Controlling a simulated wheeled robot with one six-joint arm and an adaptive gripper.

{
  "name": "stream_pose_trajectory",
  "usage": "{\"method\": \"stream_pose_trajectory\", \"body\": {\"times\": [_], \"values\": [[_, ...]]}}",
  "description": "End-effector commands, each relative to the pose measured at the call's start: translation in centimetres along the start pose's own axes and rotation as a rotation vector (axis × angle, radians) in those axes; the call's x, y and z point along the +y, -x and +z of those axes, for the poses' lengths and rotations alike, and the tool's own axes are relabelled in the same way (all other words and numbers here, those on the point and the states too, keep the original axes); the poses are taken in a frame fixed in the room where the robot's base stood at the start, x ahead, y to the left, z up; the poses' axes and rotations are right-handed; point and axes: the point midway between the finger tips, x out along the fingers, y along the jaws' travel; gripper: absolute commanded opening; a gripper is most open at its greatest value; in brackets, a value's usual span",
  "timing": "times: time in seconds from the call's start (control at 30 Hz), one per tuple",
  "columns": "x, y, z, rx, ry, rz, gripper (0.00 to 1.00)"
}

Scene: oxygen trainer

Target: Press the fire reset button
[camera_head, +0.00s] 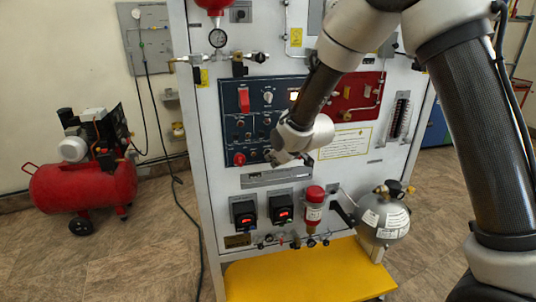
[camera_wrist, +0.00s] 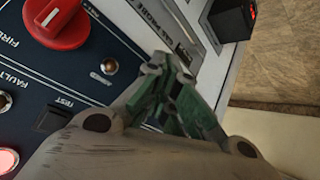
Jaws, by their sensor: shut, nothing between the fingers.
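The dark blue control panel (camera_head: 226,105) is on the front of the trainer cabinet. In the wrist view, the panel shows a red knob (camera_wrist: 57,20) beside partly cut-off "FIRE" lettering. A black switch (camera_wrist: 52,118) is marked "TEST". My gripper (camera_wrist: 168,62) is shut and empty, its tips near the panel edge, apart from the metal button in the picture. In the head view, my gripper (camera_head: 285,160) covers the panel's lower right.
A red panel (camera_head: 362,88) is to the right. Two black boxes with red displays (camera_head: 244,213) (camera_head: 281,208), a red-capped filter (camera_head: 314,205) and a grey tank (camera_head: 384,220) are below. A yellow platform (camera_head: 300,275) extends in front. A red compressor (camera_head: 85,185) stands left.

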Motion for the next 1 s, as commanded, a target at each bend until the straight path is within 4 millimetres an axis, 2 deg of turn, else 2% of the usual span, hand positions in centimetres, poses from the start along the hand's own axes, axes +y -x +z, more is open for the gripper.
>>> {"method": "stream_pose_trajectory", "body": {"times": [1.0], "values": [[0.39, -0.52, -0.41, 0.001, -0.001, 0.0, 0.0]]}}
